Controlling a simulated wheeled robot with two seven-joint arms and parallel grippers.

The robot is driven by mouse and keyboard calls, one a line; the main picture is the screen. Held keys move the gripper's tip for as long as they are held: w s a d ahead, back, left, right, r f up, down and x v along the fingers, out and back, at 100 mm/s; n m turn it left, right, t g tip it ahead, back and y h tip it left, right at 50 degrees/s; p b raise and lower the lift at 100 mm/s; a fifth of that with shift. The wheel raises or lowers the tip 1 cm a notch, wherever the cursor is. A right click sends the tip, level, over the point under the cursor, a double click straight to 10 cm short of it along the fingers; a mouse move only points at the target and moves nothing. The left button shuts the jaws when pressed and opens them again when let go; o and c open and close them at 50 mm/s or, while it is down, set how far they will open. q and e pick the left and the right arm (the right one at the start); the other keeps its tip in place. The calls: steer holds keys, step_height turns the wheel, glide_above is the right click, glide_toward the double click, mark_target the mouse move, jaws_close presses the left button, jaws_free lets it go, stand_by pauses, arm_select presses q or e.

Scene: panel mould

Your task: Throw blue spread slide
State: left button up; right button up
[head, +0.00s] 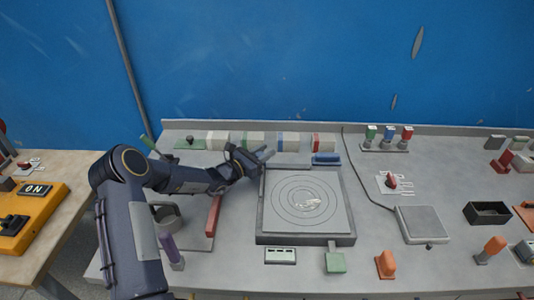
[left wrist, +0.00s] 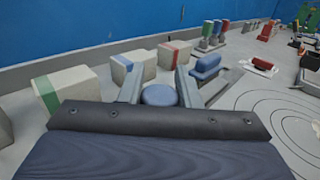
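The blue slide handle (head: 326,158) sits at the back right edge of the square panel mould (head: 262,228), whose light top carries concentric circles and a small pale mark. The blue handle also shows in the left wrist view (left wrist: 207,66), beyond the right finger. My left gripper (head: 266,154) is at the mould's back left corner, left of the blue handle and apart from it. In the left wrist view its two fingers (left wrist: 160,88) are spread. A rounded blue-grey shape shows between them; I cannot tell what it is. My right gripper is out of view.
Pale blocks with green (head: 253,139), blue (head: 289,141) and red (head: 323,142) bands stand along the back. Green, blue and red levers (head: 388,134) stand farther right. A grey square plate (head: 421,224) and black tray (head: 487,213) lie right of the mould. A red bar (head: 213,216) lies left.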

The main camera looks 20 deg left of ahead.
arm_select(q)
steer(key=o, duration=0.5)
steer(key=shift+a, duration=0.3)
steer(key=shift+c, duration=0.2)
steer(key=shift+d, duration=0.1)
steer(key=shift+r, duration=0.55)
steer(key=s+d+r+b, duration=0.2)
steer(key=s+r, duration=0.4)
steer(key=s+d+r+b, duration=0.2)
steer(key=s+r, duration=0.4)
steer(key=s, duration=0.1)
steer(key=shift+s+d, duration=0.15)
steer(key=shift+d, duration=0.2)
